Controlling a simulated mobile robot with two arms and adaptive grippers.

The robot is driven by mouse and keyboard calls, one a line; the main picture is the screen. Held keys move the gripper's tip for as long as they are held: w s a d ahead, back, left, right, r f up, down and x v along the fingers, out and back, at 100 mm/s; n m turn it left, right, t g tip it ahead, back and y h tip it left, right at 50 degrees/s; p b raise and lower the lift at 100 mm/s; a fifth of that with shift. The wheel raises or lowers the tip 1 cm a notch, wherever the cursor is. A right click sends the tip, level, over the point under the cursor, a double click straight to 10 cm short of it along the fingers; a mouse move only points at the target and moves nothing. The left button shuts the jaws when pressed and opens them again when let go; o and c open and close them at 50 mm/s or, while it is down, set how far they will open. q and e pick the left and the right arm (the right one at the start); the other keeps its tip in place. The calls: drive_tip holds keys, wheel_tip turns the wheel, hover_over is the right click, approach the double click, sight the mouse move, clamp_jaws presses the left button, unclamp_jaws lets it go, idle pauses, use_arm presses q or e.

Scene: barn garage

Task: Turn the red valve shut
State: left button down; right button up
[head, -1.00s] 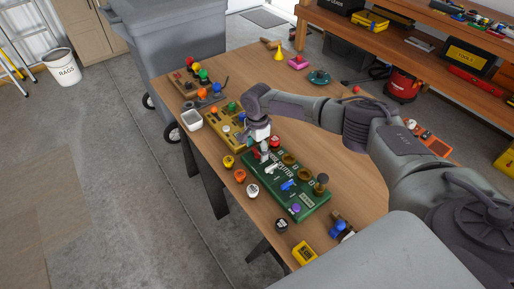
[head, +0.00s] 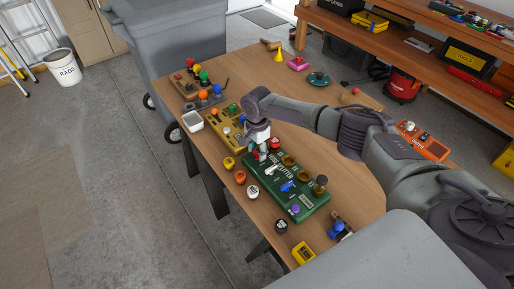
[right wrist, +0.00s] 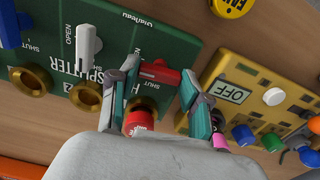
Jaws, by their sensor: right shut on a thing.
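The green splitter board (head: 316,203) lies on the table with a row of lever valves; it also shows in the wrist view (right wrist: 190,45). The red valve (right wrist: 160,72) has its lever lying crosswise, at about a right angle to the white lever (right wrist: 86,42) beside it. My right gripper (right wrist: 158,88) is shut on the red valve, with one finger at each end of the lever. In the head view my right gripper (head: 262,148) points down at the board's far end and mostly hides the red valve. My left gripper is not in view.
A blue lever (head: 288,186) and brass outlets sit on the same board. A yellow board (head: 215,123) with knobs lies just beyond it. Several loose round caps, one orange (head: 240,177), stand along the table's left edge.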

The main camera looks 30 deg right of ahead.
sight(257, 152)
drive_tip(key=n+p, duration=0.2)
drive_tip(key=shift+r+p, duration=0.15)
drive_tip(key=shift+p, duration=0.25)
drive_tip(key=shift+n+p, duration=0.4)
drive_tip(key=shift+n, duration=0.4)
drive_tip(key=n, duration=0.3)
drive_tip(key=shift+f+n, duration=0.2)
drive_tip(key=shift+n, duration=0.2)
drive_tip(key=n, duration=0.3)
drive_tip(key=shift+n, duration=0.3)
drive_tip(key=n, duration=0.6)
drive_tip(key=shift+w+r, duration=0.1)
drive_tip(key=o, duration=1.2)
drive_tip(key=shift+c, duration=0.2)
wheel_tip(257, 152, up, 12)
